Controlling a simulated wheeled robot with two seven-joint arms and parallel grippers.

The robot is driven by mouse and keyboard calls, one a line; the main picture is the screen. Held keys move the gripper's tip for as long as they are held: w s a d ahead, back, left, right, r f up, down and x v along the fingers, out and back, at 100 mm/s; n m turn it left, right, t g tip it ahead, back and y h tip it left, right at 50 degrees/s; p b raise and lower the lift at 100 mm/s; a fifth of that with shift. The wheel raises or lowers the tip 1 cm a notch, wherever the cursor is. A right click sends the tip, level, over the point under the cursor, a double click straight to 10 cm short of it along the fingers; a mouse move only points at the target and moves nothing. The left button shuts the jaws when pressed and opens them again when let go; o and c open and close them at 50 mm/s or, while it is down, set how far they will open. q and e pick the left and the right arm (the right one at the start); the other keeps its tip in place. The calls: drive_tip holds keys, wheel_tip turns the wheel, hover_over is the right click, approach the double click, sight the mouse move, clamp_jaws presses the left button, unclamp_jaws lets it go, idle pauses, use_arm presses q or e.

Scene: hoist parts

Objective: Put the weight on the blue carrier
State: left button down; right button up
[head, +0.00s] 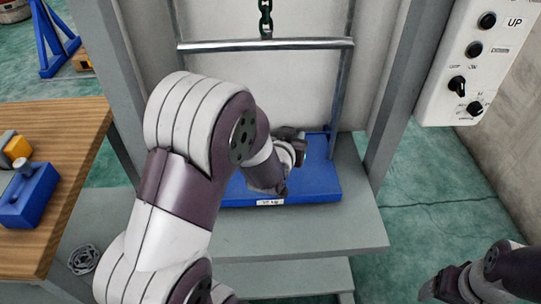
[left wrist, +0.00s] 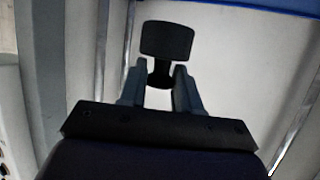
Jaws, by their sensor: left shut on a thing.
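The blue carrier (head: 318,186) is a flat blue platform with a small white label on its front edge, under a metal frame. My left arm reaches over it, and my left gripper is mostly hidden by my own arm in the head view. In the left wrist view my left gripper (left wrist: 160,72) is shut on the narrow neck of a black weight (left wrist: 166,40), whose wide block shows beyond the fingertips. A blue strip, likely the carrier, shows at the top right there. I cannot tell whether the weight touches the carrier. My right gripper (head: 440,288) is at the lower right, its jaws unclear.
A crossbar (head: 265,45) hangs on a chain (head: 266,18) above the carrier, with upright rods at the sides. A wooden table (head: 75,150) at left holds a blue block (head: 28,195) and a yellow block (head: 18,148). A control box (head: 480,60) is at upper right.

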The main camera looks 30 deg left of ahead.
use_arm(q)
drive_tip(key=a+f, duration=0.1)
drive_tip(key=a, duration=0.1)
drive_tip(key=a+f, duration=0.3)
drive_tip(key=a, duration=0.2)
drive_tip(key=shift+w+f, duration=0.15)
drive_tip(key=shift+f, duration=0.05)
drive_tip(key=shift+a+f+b, duration=0.1)
drive_tip(key=shift+f+b, duration=0.2)
drive_tip(key=shift+b, duration=0.05)
wheel_tip(320, 180, down, 3)
drive_tip(key=shift+b, duration=0.4)
drive_tip(key=shift+f, duration=0.15)
drive_tip(key=c, duration=0.8)
unclamp_jaws()
drive_tip(key=shift+f, duration=0.2)
